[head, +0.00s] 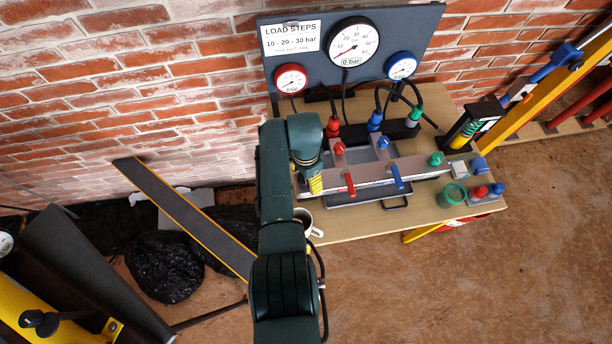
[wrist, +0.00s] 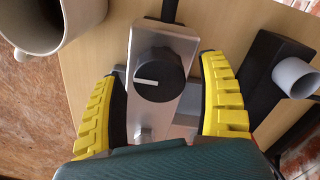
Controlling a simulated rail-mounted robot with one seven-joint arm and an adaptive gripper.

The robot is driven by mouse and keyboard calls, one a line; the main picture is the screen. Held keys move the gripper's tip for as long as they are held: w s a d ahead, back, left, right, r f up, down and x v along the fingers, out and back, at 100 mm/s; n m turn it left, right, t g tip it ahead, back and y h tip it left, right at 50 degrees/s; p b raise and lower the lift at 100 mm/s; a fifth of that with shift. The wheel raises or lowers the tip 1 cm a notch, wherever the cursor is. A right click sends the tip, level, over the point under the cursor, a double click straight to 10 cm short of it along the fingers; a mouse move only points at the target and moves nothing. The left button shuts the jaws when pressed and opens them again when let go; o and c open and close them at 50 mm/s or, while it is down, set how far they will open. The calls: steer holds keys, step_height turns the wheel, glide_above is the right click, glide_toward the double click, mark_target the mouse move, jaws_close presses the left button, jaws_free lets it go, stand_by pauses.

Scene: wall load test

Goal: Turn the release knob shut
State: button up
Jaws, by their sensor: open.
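The release knob (wrist: 160,82) is black and round with a white pointer line, on a silver metal plate (wrist: 178,42). In the wrist view the line lies nearly level and points left. My gripper (wrist: 160,72) has yellow ribbed fingers and is open. Its fingers stand to the left and right of the knob, with a gap on each side; nothing is held. I cannot tell whether the fingertips reach down to the knob's height. In the head view my gripper (head: 315,184) is at the left end of the rig and hides the knob.
A white mug (wrist: 36,22) stands close by at the upper left; the head view shows it below my gripper (head: 311,226). A dark block with a grey cylinder (wrist: 295,77) is on the right. The gauge panel (head: 438,18) stands behind the wooden table (head: 345,225); its display reads 0 bar.

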step_height(320, 180, up, 12)
stand_by(0.3)
stand_by(0.4)
